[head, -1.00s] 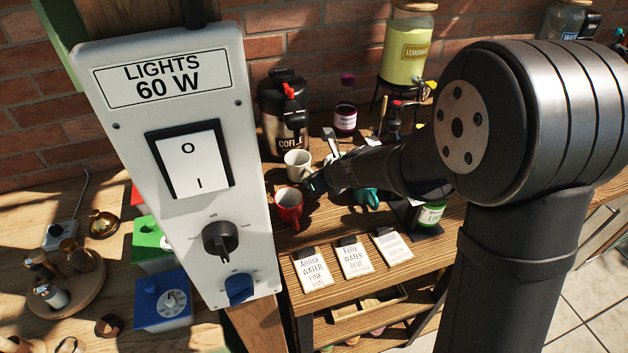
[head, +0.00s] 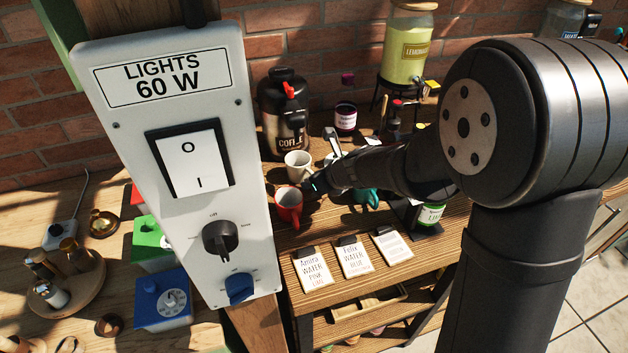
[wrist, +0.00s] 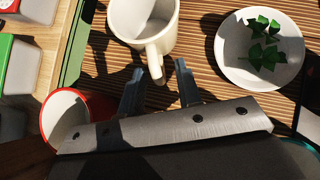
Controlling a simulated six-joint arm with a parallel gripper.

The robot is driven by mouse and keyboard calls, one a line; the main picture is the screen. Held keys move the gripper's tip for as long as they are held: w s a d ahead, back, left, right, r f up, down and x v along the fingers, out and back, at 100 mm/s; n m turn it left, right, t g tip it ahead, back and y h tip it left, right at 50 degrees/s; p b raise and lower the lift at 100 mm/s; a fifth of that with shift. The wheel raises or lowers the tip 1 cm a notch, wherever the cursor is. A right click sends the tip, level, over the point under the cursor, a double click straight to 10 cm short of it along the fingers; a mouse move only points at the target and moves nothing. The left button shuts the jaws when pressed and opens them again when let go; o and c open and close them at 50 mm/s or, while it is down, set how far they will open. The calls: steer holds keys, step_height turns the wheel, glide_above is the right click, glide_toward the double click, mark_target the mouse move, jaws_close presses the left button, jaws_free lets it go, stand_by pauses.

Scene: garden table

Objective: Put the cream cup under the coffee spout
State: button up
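The cream cup (head: 297,165) stands upright on the wooden table, in front of the black and steel coffee dispenser (head: 271,133) marked as coffee. Its spout is hard to make out in the head view. In the wrist view the cream cup (wrist: 128,14) is at the top, with its handle (wrist: 154,62) pointing toward my gripper (wrist: 160,72). My gripper is open. Its two fingertips are on either side of the handle's end, with a gap on both sides. In the head view my gripper (head: 318,184) is just right of and in front of the cup.
A red mug (head: 288,208) stands close in front, and also shows left of the fingers (wrist: 62,112). A teal mug (head: 366,198) is to the right, partly behind my arm. A white plate with green leaves (wrist: 262,72) lies right of the cream cup. Label cards (head: 353,258) line the front.

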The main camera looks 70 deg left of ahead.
steer(key=v, duration=1.1)
steer(key=shift+d, duration=0.15)
steer(key=x, duration=1.2)
steer(key=shift+r, duration=0.1)
